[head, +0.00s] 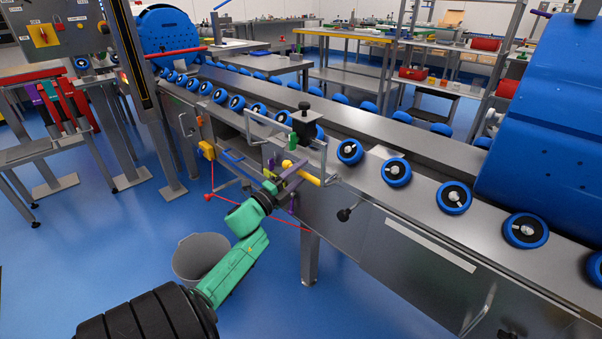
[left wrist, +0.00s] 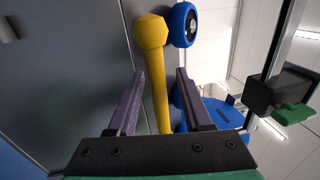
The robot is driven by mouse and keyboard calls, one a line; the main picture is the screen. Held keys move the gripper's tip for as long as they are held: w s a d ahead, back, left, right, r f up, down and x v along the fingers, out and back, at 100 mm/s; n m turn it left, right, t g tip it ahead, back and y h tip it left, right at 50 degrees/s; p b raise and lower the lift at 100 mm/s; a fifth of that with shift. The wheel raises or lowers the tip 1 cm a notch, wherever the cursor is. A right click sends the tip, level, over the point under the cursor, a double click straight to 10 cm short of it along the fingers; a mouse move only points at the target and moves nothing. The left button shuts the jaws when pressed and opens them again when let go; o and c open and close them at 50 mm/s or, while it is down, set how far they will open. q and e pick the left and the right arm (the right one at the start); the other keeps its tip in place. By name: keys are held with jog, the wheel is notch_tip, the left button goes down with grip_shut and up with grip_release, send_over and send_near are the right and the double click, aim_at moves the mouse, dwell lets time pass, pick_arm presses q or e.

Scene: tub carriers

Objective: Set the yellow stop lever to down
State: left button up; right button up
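The yellow stop lever (head: 308,176) is a bar with a faceted knob on the front side of the conveyor. My left gripper (head: 297,177) is open at the lever; gaps show on both sides of the bar in the left wrist view (left wrist: 161,75). The fingers hide part of the lever in the head view. My right gripper is not in view.
Blue-rimmed wheels (head: 397,172) line the conveyor (head: 420,196). A metal frame (head: 322,160) and a black knob on a post (head: 304,108) stand close behind the gripper. A yellow box (head: 206,150) and red cord (head: 262,212) are nearby. A grey bin (head: 201,262) stands below.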

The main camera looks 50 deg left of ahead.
pick_arm(q)
jog(key=shift+s, duration=0.1)
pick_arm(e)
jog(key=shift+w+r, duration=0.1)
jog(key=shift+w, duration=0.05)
pick_arm(q)
jog(key=shift+s+f, duration=0.2)
jog(key=shift+s, duration=0.2)
jog(key=s+f+p, duration=0.1)
jog(key=s+f, duration=0.1)
jog(key=s, duration=1.1)
jog(key=shift+s+d+f, duration=0.15)
jog(key=shift+f, duration=0.1)
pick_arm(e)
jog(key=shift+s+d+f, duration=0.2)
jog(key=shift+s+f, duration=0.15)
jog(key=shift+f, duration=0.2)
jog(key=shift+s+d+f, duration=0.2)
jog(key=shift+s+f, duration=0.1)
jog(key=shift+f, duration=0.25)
